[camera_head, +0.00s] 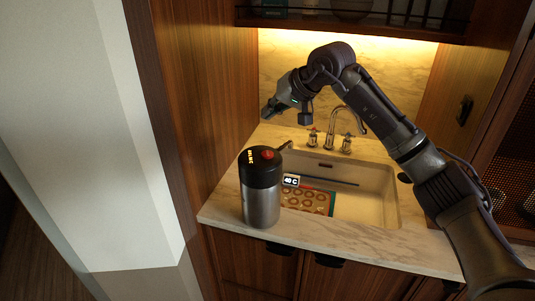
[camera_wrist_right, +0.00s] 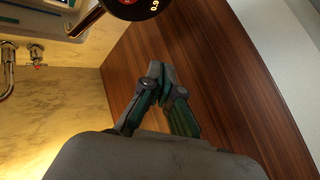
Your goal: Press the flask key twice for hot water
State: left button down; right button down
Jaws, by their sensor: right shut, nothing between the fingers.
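The flask (camera_head: 262,205) stands upright on the marble counter at the left of the sink. It has a steel body and a black lid, with a red round key (camera_head: 267,155) on top and glowing marks beside it. A small display near its right side reads what looks like 48 C. My right gripper (camera_head: 268,112) is shut and empty, above and behind the flask, apart from it. In the right wrist view the shut fingertips (camera_wrist_right: 160,70) show against the wood panel, and the flask lid (camera_wrist_right: 132,8) is cut off at the top edge. My left gripper is in neither view.
A sink (camera_head: 360,200) lies right of the flask, with a patterned colored item (camera_head: 308,201) by its left side. A faucet (camera_head: 335,130) with two handles stands behind it. A wood side panel (camera_head: 190,100) rises close at the left. A shelf (camera_head: 350,25) hangs above.

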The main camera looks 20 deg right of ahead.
aim_at(270, 154)
jog(key=shift+f+b, duration=2.9)
jog(key=shift+f, duration=1.45)
jog(key=shift+f, duration=0.1)
jog(key=shift+f+b, duration=0.3)
jog(key=shift+b, duration=0.1)
jog(key=shift+f+b, duration=0.35)
jog(key=shift+f, duration=0.1)
jog(key=shift+r, duration=0.15)
jog(key=shift+r+p, duration=0.45)
jog(key=shift+r, duration=0.25)
jog(key=shift+r, duration=0.1)
jog(key=shift+r+p, duration=1.65)
jog(key=shift+r, duration=0.8)
